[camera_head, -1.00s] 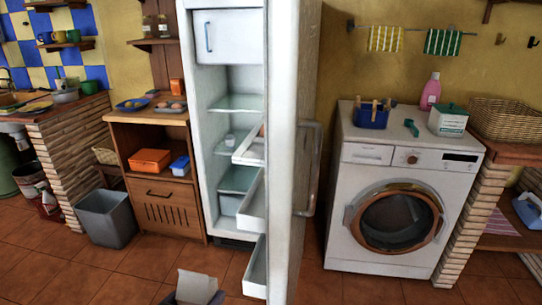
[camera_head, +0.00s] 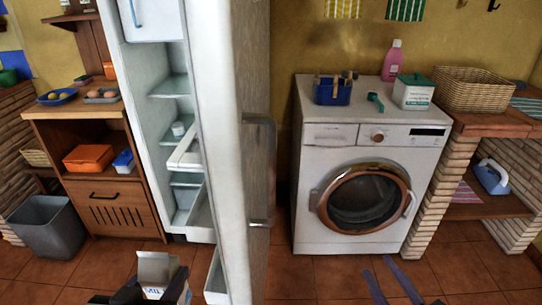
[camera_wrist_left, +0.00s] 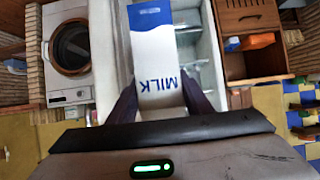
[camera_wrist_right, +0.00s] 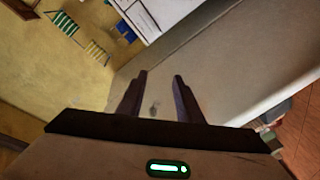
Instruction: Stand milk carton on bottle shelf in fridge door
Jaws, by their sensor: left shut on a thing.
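The milk carton (camera_head: 157,268), white with blue, is at the bottom of the head view, left of the fridge door. My left gripper (camera_head: 153,290) is shut on it; in the left wrist view the carton (camera_wrist_left: 160,65) sits between both fingers, its MILK lettering upside down. The white fridge door (camera_head: 230,120) stands open, nearly edge-on. Its inner side carries several shelves, the lowest (camera_head: 213,282) beside the carton, apart from it. Their insides are mostly hidden. My right gripper (camera_head: 380,264) is open and empty, right of the door; the right wrist view shows its spread fingers (camera_wrist_right: 160,76).
The door handle (camera_head: 260,170) faces right. A washing machine (camera_head: 318,185) stands right of the door, a basket (camera_head: 480,90) on the counter beyond. A wooden cabinet (camera_head: 110,200) and a grey bin (camera_head: 48,228) stand left of the fridge. The floor between carton and cabinet is clear.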

